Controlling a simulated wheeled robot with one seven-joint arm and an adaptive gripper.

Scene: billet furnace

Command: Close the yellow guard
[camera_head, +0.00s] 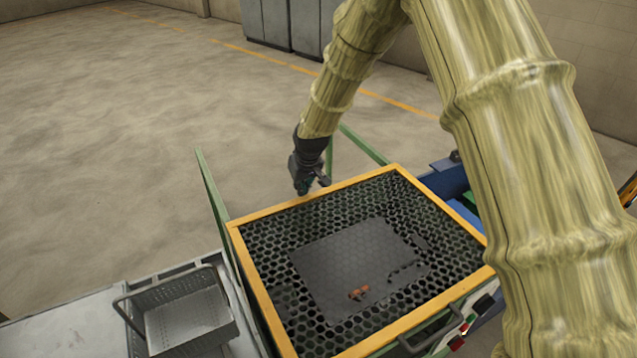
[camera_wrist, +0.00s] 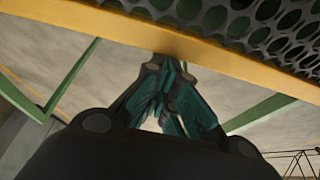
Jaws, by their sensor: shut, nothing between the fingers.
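The yellow guard (camera_head: 262,284) is a yellow-framed panel of black perforated mesh. It fills the middle of the head view and looks roughly level over the green-framed machine. Through the mesh a dark plate and a small orange part (camera_head: 358,293) show.
A grey wire basket (camera_head: 185,315) stands on a light bench (camera_head: 75,330) at the lower left. Green posts (camera_head: 211,195) rise beside the guard. Red and green buttons (camera_head: 464,328) are at the near right. Grey cabinets (camera_head: 290,25) stand at the back. The floor at the left is clear.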

